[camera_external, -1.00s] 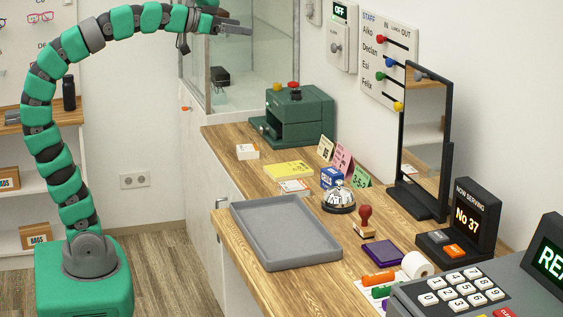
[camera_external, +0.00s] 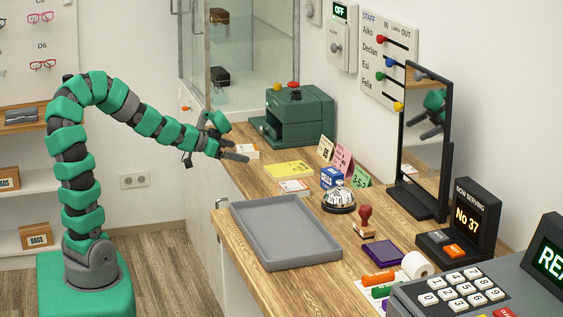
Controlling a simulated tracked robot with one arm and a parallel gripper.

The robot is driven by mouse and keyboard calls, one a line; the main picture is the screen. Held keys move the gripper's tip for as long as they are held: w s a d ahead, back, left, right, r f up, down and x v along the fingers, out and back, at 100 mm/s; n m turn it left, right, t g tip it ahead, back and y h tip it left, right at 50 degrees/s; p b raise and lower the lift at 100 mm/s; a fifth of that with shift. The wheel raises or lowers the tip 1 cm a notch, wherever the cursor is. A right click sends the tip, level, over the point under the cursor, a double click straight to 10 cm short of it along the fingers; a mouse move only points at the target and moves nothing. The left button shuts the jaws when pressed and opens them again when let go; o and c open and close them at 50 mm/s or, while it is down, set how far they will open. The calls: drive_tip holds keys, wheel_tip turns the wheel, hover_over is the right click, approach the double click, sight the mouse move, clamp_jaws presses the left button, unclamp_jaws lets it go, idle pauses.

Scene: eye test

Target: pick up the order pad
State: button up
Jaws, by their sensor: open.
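A flat yellow pad (camera_external: 288,170) with faint print lies on the wooden counter and looks most like the order pad. Its lettering is too small to read. My gripper (camera_external: 238,143) is open and empty, at the counter's left edge, up and left of the yellow pad and apart from it. Its fingers show in front of a small white block with orange print (camera_external: 252,151), which they partly cover. I cannot tell whether they touch it.
A white-and-red card stack (camera_external: 293,187) lies just below the yellow pad, with a blue box (camera_external: 331,177) and a bell (camera_external: 338,198) to the right. A green machine (camera_external: 293,118) stands behind. A grey tray (camera_external: 285,235) is nearer the camera. Small folded cards (camera_external: 343,160) stand near the wall.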

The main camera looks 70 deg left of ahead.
sight(273, 171)
drive_tip(key=shift+h, duration=0.3)
drive_tip(key=w+f+p, duration=0.1)
drive_tip(key=f+p, duration=0.1)
drive_tip(key=w+f+p, duration=0.1)
drive_tip(key=w+p, duration=0.1)
drive_tip(key=p, duration=0.1)
drive_tip(key=shift+d+f, duration=0.35)
drive_tip(key=p+x, duration=0.1)
drive_tip(key=p, duration=0.2)
drive_tip(key=shift+w+f, duration=0.2)
drive_tip(key=shift+w, duration=0.1)
drive_tip(key=shift+f+b+x, duration=0.2)
drive_tip(key=shift+b+x, duration=0.25)
drive_tip(key=shift+x, duration=0.75)
drive_tip(key=shift+w+f, duration=0.1)
drive_tip(key=shift+w, duration=0.3)
drive_tip(key=b+x, duration=0.2)
drive_tip(key=x, duration=0.3)
drive_tip(key=shift+s+a, duration=0.1)
drive_tip(key=shift+a, duration=0.05)
drive_tip(key=c, duration=0.7)
